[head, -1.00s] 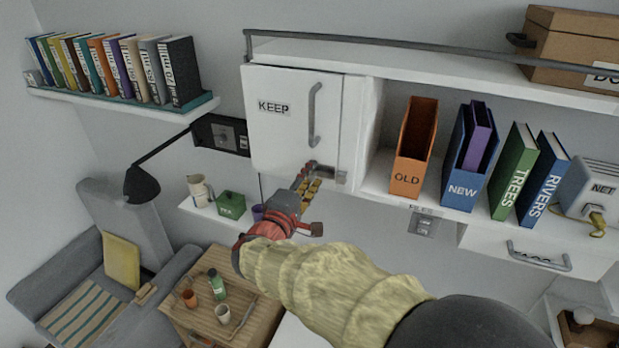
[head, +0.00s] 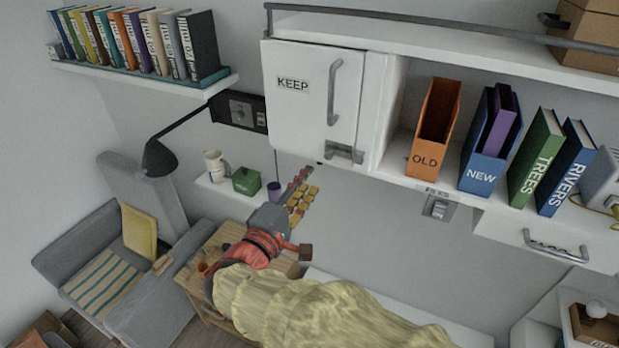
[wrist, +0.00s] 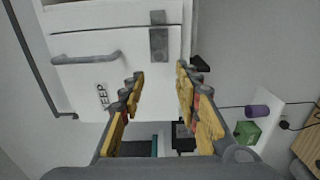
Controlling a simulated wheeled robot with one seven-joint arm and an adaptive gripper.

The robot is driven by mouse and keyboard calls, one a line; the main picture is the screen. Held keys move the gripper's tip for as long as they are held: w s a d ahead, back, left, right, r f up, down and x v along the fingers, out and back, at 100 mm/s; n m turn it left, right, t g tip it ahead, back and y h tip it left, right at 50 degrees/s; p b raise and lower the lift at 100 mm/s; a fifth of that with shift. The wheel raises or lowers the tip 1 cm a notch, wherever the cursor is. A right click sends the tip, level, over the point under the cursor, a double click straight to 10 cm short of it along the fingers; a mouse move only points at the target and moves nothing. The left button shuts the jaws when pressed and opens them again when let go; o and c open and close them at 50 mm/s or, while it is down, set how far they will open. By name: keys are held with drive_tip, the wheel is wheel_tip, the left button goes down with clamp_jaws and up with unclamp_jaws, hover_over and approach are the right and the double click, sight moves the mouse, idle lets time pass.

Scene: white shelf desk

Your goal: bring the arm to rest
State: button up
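My gripper (head: 303,184) is in the middle of the head view, below and left of the latch on the white KEEP cabinet. In the wrist view my gripper (wrist: 160,75) has its two yellow-padded fingers apart with nothing between them. The KEEP cabinet (head: 295,115) has its door shut in the head view; its door (wrist: 75,85) and long handle also show in the wrist view, beyond the fingertips. The fingers look clear of the cabinet. My arm in its yellowish sleeve reaches up from the bottom of the head view and hides part of the wooden table.
A small shelf (head: 222,196) with a pitcher, green box (head: 246,181) and purple cup (head: 274,191) lies left of my gripper. A wooden table (head: 232,235), grey armchair (head: 130,290) and black lamp (head: 160,157) are farther left.

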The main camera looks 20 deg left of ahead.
idle(0.5)
drive_tip(key=s+d+f+m+g+b, duration=0.4)
drive_tip(key=s+d+f+g, duration=0.15)
drive_tip(key=d+f, duration=0.35)
drive_tip(key=s+d+f+m+g+y+b, duration=0.1)
drive_tip(key=s+d+f+m+g+b, duration=0.5)
drive_tip(key=d, duration=0.6)
drive_tip(key=s+d+f+m+g+b, duration=0.2)
drive_tip(key=s+d+f+g+b, duration=0.1)
drive_tip(key=s+d+f, duration=0.55)
drive_tip(key=d+f+m+t+b, duration=0.2)
drive_tip(key=d+m+b, duration=0.3)
drive_tip(key=d, duration=0.6)
drive_tip(key=shift+b, duration=0.7)
drive_tip(key=shift+w, duration=0.1)
drive_tip(key=shift+c, duration=0.4)
